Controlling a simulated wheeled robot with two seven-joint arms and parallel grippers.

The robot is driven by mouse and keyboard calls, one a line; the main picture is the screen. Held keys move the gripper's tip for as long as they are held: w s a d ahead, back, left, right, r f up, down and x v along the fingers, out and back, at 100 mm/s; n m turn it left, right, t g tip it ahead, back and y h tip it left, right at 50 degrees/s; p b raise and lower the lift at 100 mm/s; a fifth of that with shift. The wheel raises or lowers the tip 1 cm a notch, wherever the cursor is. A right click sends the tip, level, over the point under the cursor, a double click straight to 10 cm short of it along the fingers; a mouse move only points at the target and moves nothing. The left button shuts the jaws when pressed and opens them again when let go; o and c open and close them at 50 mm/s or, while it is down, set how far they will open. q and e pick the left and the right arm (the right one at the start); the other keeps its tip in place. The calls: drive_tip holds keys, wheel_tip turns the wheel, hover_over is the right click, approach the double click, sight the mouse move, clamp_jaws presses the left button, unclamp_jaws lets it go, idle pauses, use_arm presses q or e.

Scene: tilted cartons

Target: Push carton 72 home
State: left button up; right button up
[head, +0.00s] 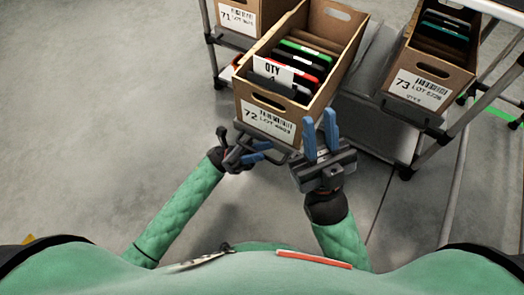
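Carton 72 (245,100) is an open brown box with a handle slot and a label reading 72 on its front. It juts out from the shelf toward me, further than its neighbours. I cannot tell whether either touches the carton.
Carton 71 (237,19) stands to the left and carton 73 (418,88) to the right on the same rack. The rack's shelf (372,112) is bare between cartons 72 and 73. Rack posts and a caster flank it. The grey floor at left is clear.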

use_arm(q)
drive_tip(key=shift+s+d+r, duration=0.1)
drive_tip(key=shift+d+r, duration=0.15)
drive_tip(key=shift+r, duration=0.05)
drive_tip(key=shift+c, duration=0.4)
clamp_jaws()
